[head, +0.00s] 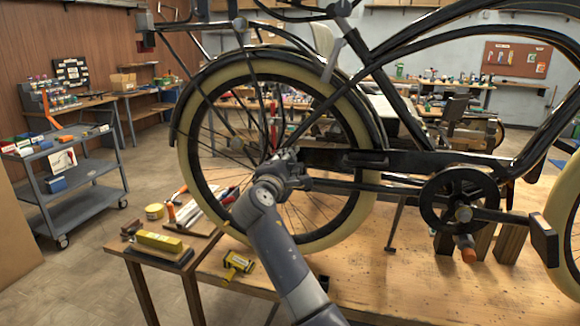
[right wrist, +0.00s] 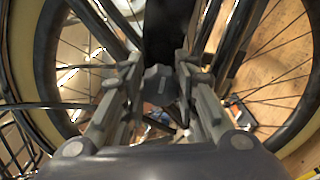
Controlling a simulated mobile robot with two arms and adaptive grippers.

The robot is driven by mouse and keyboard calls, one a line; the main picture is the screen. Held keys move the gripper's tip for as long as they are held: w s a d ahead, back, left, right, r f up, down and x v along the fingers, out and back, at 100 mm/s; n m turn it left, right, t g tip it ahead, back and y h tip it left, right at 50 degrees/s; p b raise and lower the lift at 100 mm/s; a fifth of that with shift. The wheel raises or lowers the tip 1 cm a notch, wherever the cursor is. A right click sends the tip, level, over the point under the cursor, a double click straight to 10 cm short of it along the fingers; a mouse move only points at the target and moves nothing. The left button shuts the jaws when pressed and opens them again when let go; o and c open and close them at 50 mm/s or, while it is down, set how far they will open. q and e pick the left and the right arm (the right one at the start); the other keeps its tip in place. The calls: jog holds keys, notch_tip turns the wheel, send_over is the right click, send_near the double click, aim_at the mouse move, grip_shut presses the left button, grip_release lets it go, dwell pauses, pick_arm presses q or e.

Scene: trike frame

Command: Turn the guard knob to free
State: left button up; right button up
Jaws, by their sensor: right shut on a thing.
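The trike's rear wheel (head: 335,207) has a cream tyre and stands on the wooden bench. A black guard (head: 375,160) runs from the wheel hub toward the crank. My right gripper (head: 287,158) reaches up from below to the hub, at the guard's rear end. In the right wrist view, my right gripper (right wrist: 160,77) is shut on a grey, blocky knob (right wrist: 158,88) that sits between its two fingers. In the head view the knob is hidden by the gripper. The knob's turned position cannot be read. My left gripper is in neither view.
The crank and chainring (head: 463,212) are to the right. A yellow-and-black tool (head: 237,264), a yellow box (head: 160,241) and hand tools lie on the wooden bench (head: 400,285). Spokes and dark frame tubes lie close around the right gripper. A grey cart (head: 75,175) stands at the left.

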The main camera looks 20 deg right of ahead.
jog(key=shift+m, duration=0.3)
jog(key=o, duration=1.1)
jog(key=v, duration=1.2)
